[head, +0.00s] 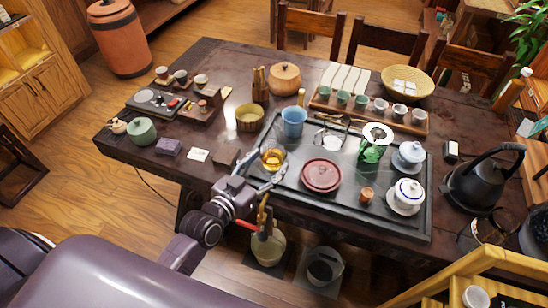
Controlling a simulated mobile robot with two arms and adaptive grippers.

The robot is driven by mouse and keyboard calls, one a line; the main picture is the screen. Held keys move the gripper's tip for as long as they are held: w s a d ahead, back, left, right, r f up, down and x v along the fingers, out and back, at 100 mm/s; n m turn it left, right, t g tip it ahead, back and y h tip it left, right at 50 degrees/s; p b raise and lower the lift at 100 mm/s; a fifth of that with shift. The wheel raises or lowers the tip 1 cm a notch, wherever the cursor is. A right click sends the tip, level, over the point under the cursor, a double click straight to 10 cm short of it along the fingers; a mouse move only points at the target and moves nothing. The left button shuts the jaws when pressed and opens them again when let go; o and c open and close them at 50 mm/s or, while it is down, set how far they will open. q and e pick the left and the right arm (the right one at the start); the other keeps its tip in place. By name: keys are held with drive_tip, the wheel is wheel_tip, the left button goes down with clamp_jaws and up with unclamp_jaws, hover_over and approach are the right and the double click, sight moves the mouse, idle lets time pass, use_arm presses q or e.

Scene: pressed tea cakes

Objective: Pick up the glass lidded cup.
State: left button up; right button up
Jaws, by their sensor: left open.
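My left gripper (268,165) reaches in from the lower left, over the front left edge of the black tea tray (300,198). Its fingers are spread open. A small glass cup with amber liquid (272,158) appears at the fingertips, one finger on each side in the picture; I cannot tell if they touch it. I see no clear lid on it. A clear glass vessel (332,142) stands farther back on the tray; its shape and any lid are hard to make out. Either could be the glass lidded cup. My right gripper is not in view.
Two white lidded cups with blue trim (407,192) (410,156) and a green figure (371,150) crowd the tray's right. A black kettle (482,182) stands farther right.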

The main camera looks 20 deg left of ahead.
sight(279, 152)
use_arm(q)
drive_tip(key=shift+x, duration=2)
drive_tip(key=x, duration=0.4)
drive_tip(key=shift+w+d+f, duration=0.15)
drive_tip(key=shift+w+f, duration=0.05)
drive_tip(key=shift+w, duration=0.15)
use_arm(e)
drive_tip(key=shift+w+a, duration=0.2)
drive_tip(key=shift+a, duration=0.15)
use_arm(q)
drive_tip(key=shift+c, duration=0.7)
drive_tip(key=c, duration=1.4)
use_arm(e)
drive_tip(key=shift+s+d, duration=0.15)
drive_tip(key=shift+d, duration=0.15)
use_arm(q)
drive_tip(key=shift+r, duration=0.1)
clamp_jaws()
